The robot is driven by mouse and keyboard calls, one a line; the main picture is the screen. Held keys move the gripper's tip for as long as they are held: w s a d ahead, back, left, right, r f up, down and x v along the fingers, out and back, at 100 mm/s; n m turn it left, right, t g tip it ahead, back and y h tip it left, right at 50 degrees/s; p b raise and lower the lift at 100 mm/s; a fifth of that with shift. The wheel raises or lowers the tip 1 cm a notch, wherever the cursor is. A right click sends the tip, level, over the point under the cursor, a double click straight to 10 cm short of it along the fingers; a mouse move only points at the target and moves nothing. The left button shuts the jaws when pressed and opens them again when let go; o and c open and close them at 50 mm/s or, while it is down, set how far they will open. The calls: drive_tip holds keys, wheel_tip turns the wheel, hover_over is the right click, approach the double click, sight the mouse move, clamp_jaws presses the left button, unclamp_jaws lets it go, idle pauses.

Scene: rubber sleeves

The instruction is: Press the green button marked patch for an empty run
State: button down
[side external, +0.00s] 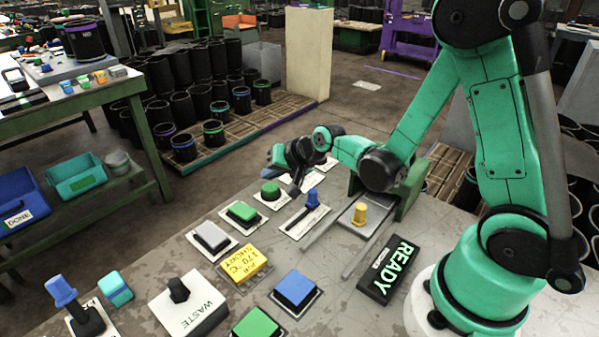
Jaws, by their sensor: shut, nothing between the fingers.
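Several green controls are on the grey table. A round green button (270,189) sits on a white plate, a square green button (242,211) sits to its front left, and another green square (256,323) is at the bottom edge. I cannot read a patch marking on any of them. My gripper (293,190) is shut and empty, pointing down just right of the round green button. I cannot tell whether its tips touch anything.
Near the green controls are a grey button (211,236), a yellow block (244,263), a blue button (295,287) and a blue-topped lever (312,198). A yellow knob (359,213) stands on a metal slide. A black READY sign (388,269) and a WASTE box (190,303) stand nearer.

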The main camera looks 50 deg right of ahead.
sight(273, 189)
drive_tip(key=shift+r, duration=2.35)
drive_tip(key=shift+s+a+r, duration=0.1)
drive_tip(key=shift+s+r, duration=0.1)
drive_tip(key=shift+r, duration=0.05)
drive_tip(key=s+a+r+n+g+h, duration=0.1)
drive_tip(key=s+a+r+n+g, duration=0.1)
drive_tip(key=s+r+n, duration=0.2)
drive_tip(key=s+n, duration=0.3)
drive_tip(key=s, duration=0.4)
drive_tip(key=shift+s+a+r+n, duration=0.2)
drive_tip(key=shift+s+a+n, duration=0.15)
drive_tip(key=shift+s+n, duration=0.05)
